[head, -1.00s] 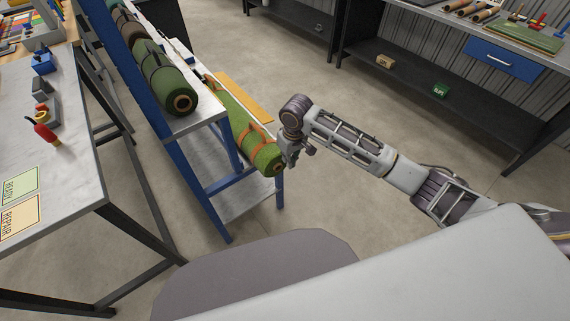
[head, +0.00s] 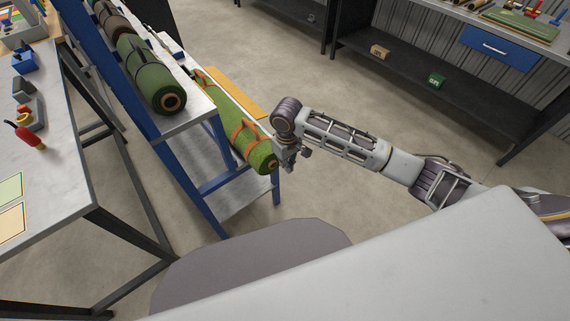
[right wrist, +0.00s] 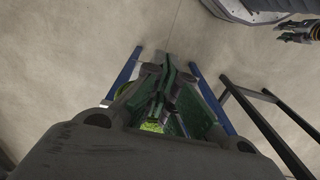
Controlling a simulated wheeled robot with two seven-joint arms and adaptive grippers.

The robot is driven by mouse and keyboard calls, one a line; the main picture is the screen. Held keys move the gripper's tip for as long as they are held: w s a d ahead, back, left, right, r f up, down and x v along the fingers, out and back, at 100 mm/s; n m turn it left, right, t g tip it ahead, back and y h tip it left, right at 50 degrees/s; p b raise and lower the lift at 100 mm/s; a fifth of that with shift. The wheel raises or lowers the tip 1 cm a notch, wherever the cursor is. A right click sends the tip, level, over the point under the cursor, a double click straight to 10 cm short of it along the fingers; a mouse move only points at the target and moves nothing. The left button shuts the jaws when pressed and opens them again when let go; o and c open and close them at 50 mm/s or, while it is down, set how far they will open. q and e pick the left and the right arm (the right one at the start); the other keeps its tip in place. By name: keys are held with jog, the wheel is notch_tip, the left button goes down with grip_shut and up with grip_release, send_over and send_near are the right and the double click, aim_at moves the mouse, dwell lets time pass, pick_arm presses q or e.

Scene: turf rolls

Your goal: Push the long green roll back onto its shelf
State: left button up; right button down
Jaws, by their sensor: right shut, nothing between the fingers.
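The long green roll (head: 235,125) has orange straps and lies on the low, pale shelf board of a blue-legged rack. Its near end sits at the board's front, close to the front leg. My right gripper (head: 287,160) is shut and empty, right beside that near end; I cannot tell whether it touches. In the right wrist view the closed fingers (right wrist: 162,95) point toward the rack, and a small bright green patch of the roll (right wrist: 152,127) shows behind them. A dark, jointed shape at that view's top right looks like my left gripper (right wrist: 300,32); its jaws are unclear.
A darker green roll (head: 158,85) and other rolls lie on the rack's higher shelf (head: 195,118). A grey worktable (head: 65,150) with tools stands at left. A dark bench with a blue drawer (head: 500,48) stands at back right. The floor between is clear.

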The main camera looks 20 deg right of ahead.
pick_arm(q)
jog(key=shift+w+d+r+b, duration=0.1)
jog(key=shift+w+d+b, duration=0.25)
jog(key=shift+w, duration=0.4)
jog(key=shift+w+d+r+b, duration=0.1)
jog(key=shift+w+d+b, duration=0.3)
jog(key=shift+w, duration=0.3)
jog(key=shift+w+d+r+b, duration=0.1)
jog(key=shift+w+d+b, duration=0.1)
jog(key=shift+w+d, duration=0.4)
pick_arm(e)
jog(key=w+a+f, duration=0.1)
jog(key=w+f, duration=0.2)
jog(key=f, duration=0.5)
jog(key=shift+w+a+f, duration=0.15)
jog(key=shift+w+f, duration=0.25)
pick_arm(q)
jog(key=shift+a+f, duration=0.1)
jog(key=shift+a, duration=0.1)
jog(key=shift+s, duration=0.1)
